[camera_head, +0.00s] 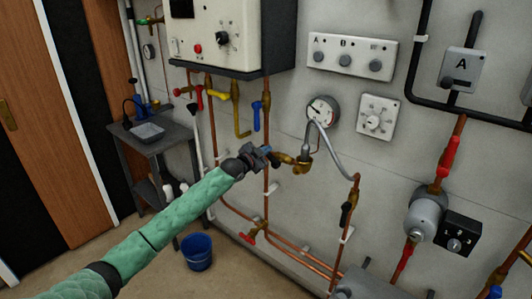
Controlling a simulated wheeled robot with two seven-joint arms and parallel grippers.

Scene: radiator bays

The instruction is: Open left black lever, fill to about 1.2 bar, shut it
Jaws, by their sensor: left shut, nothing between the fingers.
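The left arm comes in from the lower left, and my left gripper (268,155) is shut with nothing held. It is at the left end of the brass valve (287,158) of the filling loop. The left black lever cannot be told apart from the dark gripper there. A grey hose (336,152) arches from this valve to the right-hand valve, whose black lever (346,214) hangs roughly along the pipe. The round pressure gauge (322,111) is on the wall just above the loop; its needle is too small to read. My right gripper is not in view.
Yellow (240,120) and blue (257,116) levers hang under the white boiler (222,36). A red-handled valve (248,237) sits low on the pipes. A blue bucket (197,251) stands on the floor. A grey pump (424,217) is at right.

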